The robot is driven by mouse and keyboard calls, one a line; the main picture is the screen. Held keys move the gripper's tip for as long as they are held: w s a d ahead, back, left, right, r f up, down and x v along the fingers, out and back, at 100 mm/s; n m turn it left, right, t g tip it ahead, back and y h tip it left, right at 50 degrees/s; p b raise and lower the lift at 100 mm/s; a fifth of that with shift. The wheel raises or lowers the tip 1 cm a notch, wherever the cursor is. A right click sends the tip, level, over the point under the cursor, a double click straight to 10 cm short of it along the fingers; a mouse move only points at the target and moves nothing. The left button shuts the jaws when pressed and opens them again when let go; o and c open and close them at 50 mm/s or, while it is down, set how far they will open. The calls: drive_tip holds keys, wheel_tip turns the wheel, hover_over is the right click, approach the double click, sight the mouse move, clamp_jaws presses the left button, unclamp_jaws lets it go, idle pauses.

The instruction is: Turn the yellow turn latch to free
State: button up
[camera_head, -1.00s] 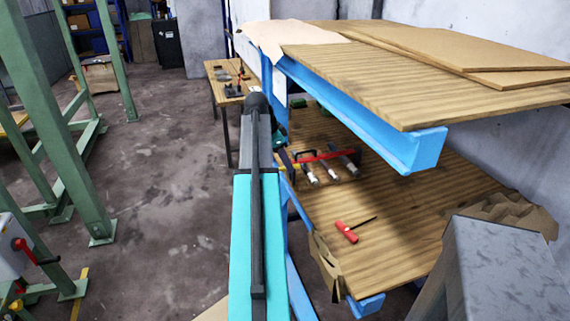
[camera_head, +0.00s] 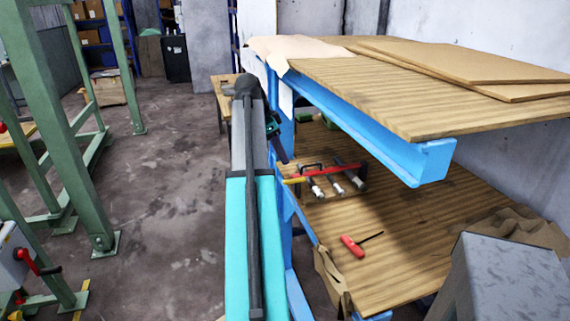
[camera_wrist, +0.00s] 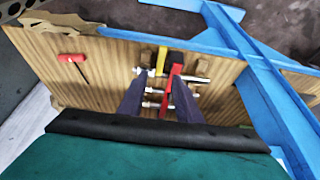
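A yellow bar (camera_head: 292,180) lies beside a red bar (camera_head: 328,170) over several metal cylinders on the lower wooden shelf in the head view. In the wrist view the yellow bar (camera_wrist: 161,60) stands upright in the picture, left of the red bar (camera_wrist: 172,84). I cannot tell surely whether the yellow bar is the turn latch, or its position. My gripper (camera_wrist: 158,84) is open, its two dark fingers apart with the bars between or beyond them. I see no contact. In the head view my arm hides most of the gripper.
The upper wooden shelf (camera_head: 400,95) with a blue beam (camera_head: 375,130) overhangs the lower shelf (camera_head: 420,215). A red-handled tool (camera_head: 353,245) lies toward the front. Green steel posts (camera_head: 75,165) stand left, near a grey box with a red handle (camera_head: 27,261). Floor between is open.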

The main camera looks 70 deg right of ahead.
drive_tip(key=shift+v, duration=1.85)
